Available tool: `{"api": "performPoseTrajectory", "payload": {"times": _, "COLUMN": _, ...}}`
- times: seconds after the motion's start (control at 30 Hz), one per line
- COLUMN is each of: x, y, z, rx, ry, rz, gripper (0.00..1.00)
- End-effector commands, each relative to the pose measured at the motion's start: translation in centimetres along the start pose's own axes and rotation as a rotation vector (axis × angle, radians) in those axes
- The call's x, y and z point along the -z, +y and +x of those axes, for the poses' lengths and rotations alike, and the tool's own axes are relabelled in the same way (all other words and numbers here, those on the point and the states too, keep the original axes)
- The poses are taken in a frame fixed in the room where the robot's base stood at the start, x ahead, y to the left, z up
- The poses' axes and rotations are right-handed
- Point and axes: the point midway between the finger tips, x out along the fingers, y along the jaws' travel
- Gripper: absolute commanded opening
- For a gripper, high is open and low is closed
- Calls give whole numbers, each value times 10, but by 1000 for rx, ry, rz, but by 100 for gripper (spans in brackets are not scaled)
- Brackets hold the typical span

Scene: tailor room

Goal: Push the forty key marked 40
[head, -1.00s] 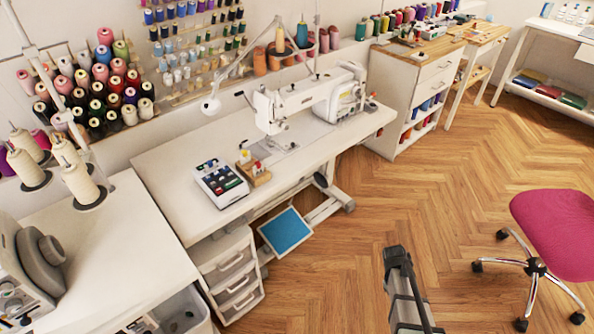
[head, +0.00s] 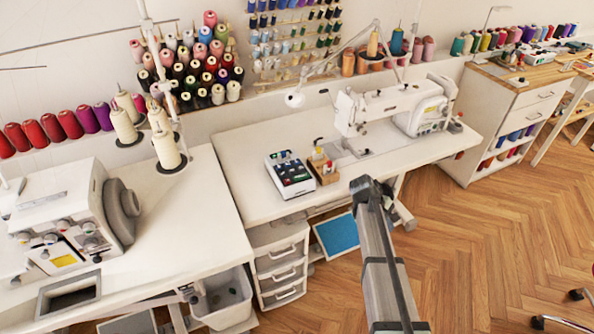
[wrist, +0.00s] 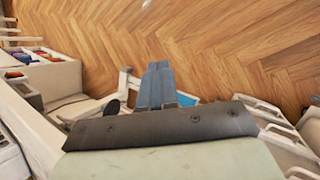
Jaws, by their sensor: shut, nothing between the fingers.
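A small white keypad box (head: 291,176) with dark and coloured keys sits on the sewing table (head: 243,202), left of the sewing machine (head: 388,108). The markings on its keys are too small to read, so I cannot tell which one is the 40. My gripper (wrist: 158,66) shows in the wrist view with its two blue-grey fingers together and empty. It points down toward the floor, over the front edge of the table. In the head view my arm rises in front of the table, right of the box.
A wooden block with small bottles (head: 323,166) stands right beside the box. A thin lamp (head: 295,99) hangs behind it. White drawers (head: 280,270) and a blue pedal (head: 338,236) are below the table. The table's front left is clear.

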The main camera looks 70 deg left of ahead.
Motion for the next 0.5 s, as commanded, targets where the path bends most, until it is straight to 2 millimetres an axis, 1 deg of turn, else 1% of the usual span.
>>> {"api": "performPoseTrajectory", "payload": {"times": 0.03, "x": 14, "y": 5, "z": -19, "rx": -24, "ry": 9, "rz": -24, "gripper": 0}}
{"api": "performPoseTrajectory", "payload": {"times": 0.07, "x": 21, "y": 7, "z": -29, "rx": -36, "ry": 11, "rz": -38, "gripper": 0}}
{"api": "performPoseTrajectory", "payload": {"times": 0.1, "x": 29, "y": 9, "z": -42, "rx": -54, "ry": 16, "rz": -55, "gripper": 0}}
{"api": "performPoseTrajectory", "payload": {"times": 0.17, "x": 42, "y": 11, "z": -63, "rx": -78, "ry": 23, "rz": -82, "gripper": 0}}
{"api": "performPoseTrajectory", "payload": {"times": 0.2, "x": 50, "y": 12, "z": -76, "rx": -95, "ry": 27, "rz": -100, "gripper": 0}}
{"api": "performPoseTrajectory", "payload": {"times": 0.37, "x": 80, "y": 15, "z": -133, "rx": -159, "ry": 42, "rz": -166, "gripper": 0}}
{"api": "performPoseTrajectory", "payload": {"times": 0.4, "x": 87, "y": 16, "z": -147, "rx": -176, "ry": 46, "rz": -182, "gripper": 0}}
{"api": "performPoseTrajectory", "payload": {"times": 0.47, "x": 98, "y": 15, "z": -168, "rx": -199, "ry": 52, "rz": -206, "gripper": 0}}
{"api": "performPoseTrajectory", "payload": {"times": 0.5, "x": 105, "y": 14, "z": -183, "rx": -215, "ry": 56, "rz": -220, "gripper": 0}}
